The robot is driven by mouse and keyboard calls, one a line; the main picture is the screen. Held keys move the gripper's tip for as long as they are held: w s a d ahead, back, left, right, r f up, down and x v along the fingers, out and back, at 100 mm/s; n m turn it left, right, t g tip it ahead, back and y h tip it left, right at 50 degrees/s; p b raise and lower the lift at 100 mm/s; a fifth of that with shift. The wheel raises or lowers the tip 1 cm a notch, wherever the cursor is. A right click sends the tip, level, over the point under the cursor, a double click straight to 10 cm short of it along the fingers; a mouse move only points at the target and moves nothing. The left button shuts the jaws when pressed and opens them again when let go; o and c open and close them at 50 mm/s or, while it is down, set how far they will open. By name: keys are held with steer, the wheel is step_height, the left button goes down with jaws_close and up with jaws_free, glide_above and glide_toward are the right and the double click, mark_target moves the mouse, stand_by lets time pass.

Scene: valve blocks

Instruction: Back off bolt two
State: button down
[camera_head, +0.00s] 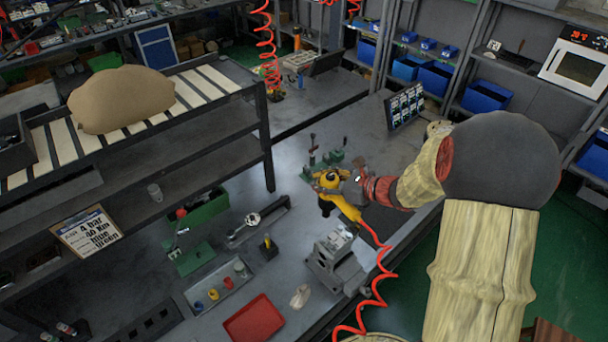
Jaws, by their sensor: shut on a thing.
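My gripper (340,184) is at the end of my arm, in the middle of the workbench. It is shut on a yellow power tool (347,208) with a red coiled hose. A green valve block (328,158) with upright stems stands just behind the tool, partly hidden by the gripper and tool. I cannot tell whether the tool touches it. A second green valve block (194,258) with a red-knobbed lever stands at the left of the bench. Bolt two cannot be picked out; the bolts are too small or hidden.
A grey vise (335,262) stands in front of the tool, with the red hose (378,280) running beside it. A red tray (254,318), a grey tray of coloured parts (222,288) and a green bin (200,212) lie left. A rack with a sack (120,97) stands at back left.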

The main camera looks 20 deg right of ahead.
mark_target(334, 181)
steer(key=shift+n+g+y, duration=0.4)
steer(key=shift+n+y, duration=0.1)
steer(key=s+d+r+p, duration=0.2)
steer(key=s+r, duration=0.1)
steer(key=shift+s+d+r+p, duration=0.1)
steer(key=shift+d+p, duration=0.1)
steer(key=shift+p, duration=0.2)
steer(key=shift+s+d+r+p, duration=0.15)
steer(key=shift+s+p, duration=0.1)
steer(key=shift+s, duration=0.15)
steer(key=shift+s+d+r+p, duration=0.1)
steer(key=shift+s+d+p, duration=0.1)
steer(key=shift+s, duration=0.15)
steer(key=shift+a, duration=0.1)
steer(key=shift+f, duration=0.15)
steer(key=shift+f+b, duration=1.7)
steer(key=shift+f, duration=0.65)
steer(key=shift+f+b, duration=0.55)
steer(key=shift+f, duration=0.35)
steer(key=shift+r, duration=0.1)
steer(key=shift+f, duration=0.3)
stand_by(0.3)
